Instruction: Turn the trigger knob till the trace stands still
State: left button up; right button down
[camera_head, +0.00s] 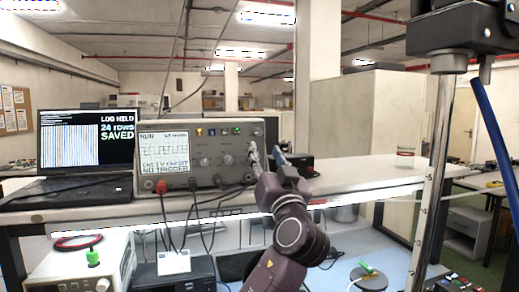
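The oscilloscope (177,183) stands on the bench, its front facing me. Its lit screen (165,152) shows a square-wave trace, "RUN" at the top and "NO TRIGGER" at the bottom. Two dark knobs (228,159) show right of the screen. The trigger knob is not clearly seen; the gripper covers part of that panel end. I cannot tell whether a finger touches the panel. My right gripper is not in view.
A laptop (87,150) reading "LOG HELD 24 rows SAVED" is left of the oscilloscope. Cables hang from its front sockets over the bench edge. A clear jar (405,158) stands on the bench at right. A metal post (436,170) rises at the right.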

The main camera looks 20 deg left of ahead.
aim_at(258, 135)
pick_arm(q)
jog(key=p+x, duration=0.3)
jog(key=x, duration=0.4)
jog(key=shift+s+r+p, duration=0.15)
jog(key=shift+r+p, duration=0.05)
jog(key=shift+p, duration=0.1)
jog(key=shift+w+a, duration=0.2)
jog(key=shift+w, duration=0.1)
grip_shut()
